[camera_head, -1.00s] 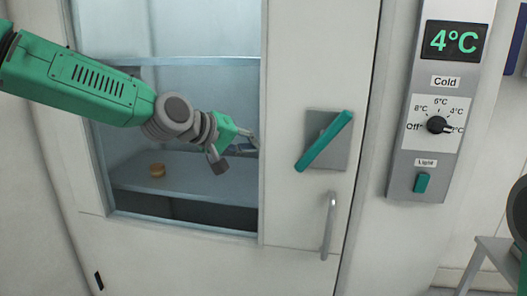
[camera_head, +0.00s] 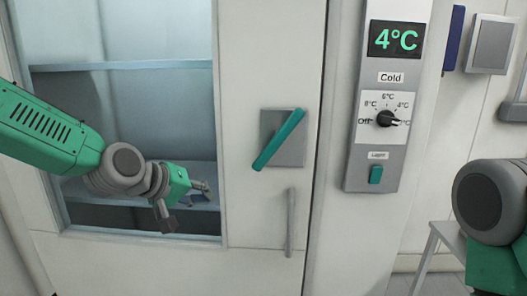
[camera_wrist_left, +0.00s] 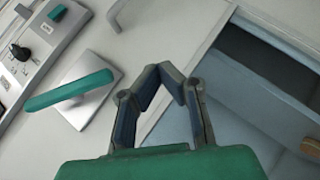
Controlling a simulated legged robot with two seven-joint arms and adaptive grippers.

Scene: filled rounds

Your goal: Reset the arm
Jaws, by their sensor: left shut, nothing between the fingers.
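My left arm comes in from the left in the head view. Its gripper (camera_head: 203,189) is in front of the glazed opening of a cold cabinet, left of the teal lever. In the left wrist view the finger tips of the left gripper (camera_wrist_left: 168,76) meet, with nothing held between them. At the right edge of the head view, green and grey links of my right arm show, but its gripper is out of frame.
The teal lever (camera_head: 279,140) slants on its grey plate, above a grey handle (camera_head: 291,222). A control panel (camera_head: 358,172) reads 4°C, with a black knob (camera_head: 384,119) and a teal switch (camera_head: 376,175). A shelf (camera_head: 130,66) crosses the opening. A pale stool (camera_head: 433,240) stands lower right.

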